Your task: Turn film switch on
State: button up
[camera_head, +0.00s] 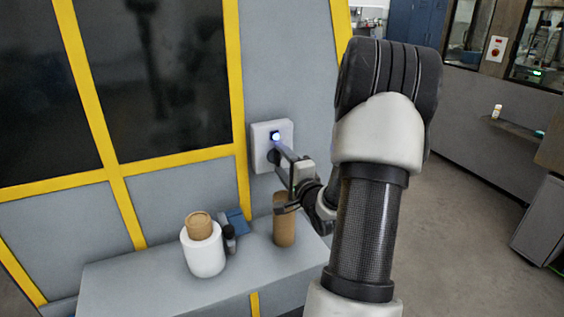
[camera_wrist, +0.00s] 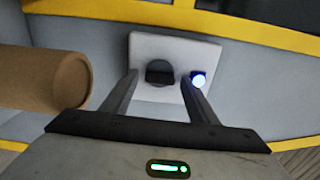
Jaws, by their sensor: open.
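A white switch box (camera_head: 260,140) is fixed to the grey machine panel; in the wrist view the box (camera_wrist: 150,45) faces my gripper. It carries a black rotary knob (camera_wrist: 160,72) and a blue lit button (camera_wrist: 198,79). In the head view the lit button (camera_head: 275,136) is clear, and the knob (camera_head: 272,157) is partly hidden by a finger. My gripper (camera_wrist: 160,84) is open, its two fingers pointing at the box. The knob appears between the fingertips in the wrist view. I cannot tell whether they touch it. The right finger partly overlaps the lit button's lower edge.
A brown cardboard tube (camera_head: 284,222) stands on the grey ledge (camera_head: 130,285) just below my gripper; it also shows at the left of the wrist view (camera_wrist: 40,80). A white roll (camera_head: 203,255) with a brown core, a dark bottle (camera_head: 229,238) and a blue item (camera_head: 237,217) stand left of it.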

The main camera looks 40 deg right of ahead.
jog(key=p+v, duration=1)
jog(key=v, duration=0.7)
jog(key=shift+s, duration=0.2)
jog(key=shift+f, duration=0.1)
